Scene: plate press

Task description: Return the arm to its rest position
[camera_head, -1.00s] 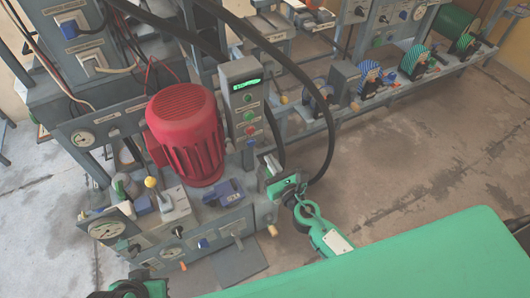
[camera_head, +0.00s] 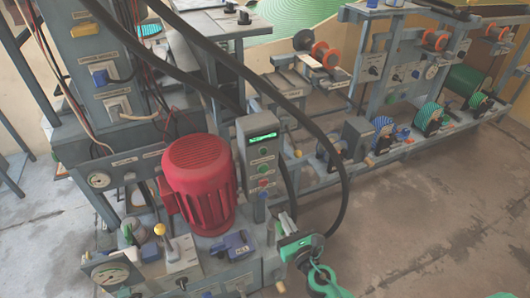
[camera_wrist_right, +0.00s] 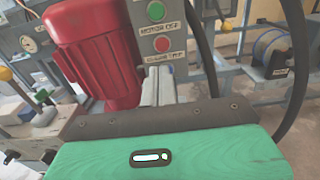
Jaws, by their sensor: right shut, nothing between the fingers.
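My right gripper (camera_head: 285,224) shows in the head view beside the lower right of the grey control box (camera_head: 258,152). Its two grey fingers are together with nothing between them. In the right wrist view, the shut fingers (camera_wrist_right: 158,84) point up at the control box, just below its red button (camera_wrist_right: 162,44). A green button (camera_wrist_right: 155,12) sits above that one. I cannot tell whether the fingertips touch the box. My green wrist and part of my right arm show at the bottom of the head view. My left gripper is not in view.
A red motor (camera_head: 199,185) stands left of the control box. A blue block (camera_head: 232,245) and a yellow-knobbed lever (camera_head: 160,230) are in front of it. A thick black hose (camera_head: 345,185) loops down close to my right wrist. The floor at the right (camera_head: 440,210) is clear.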

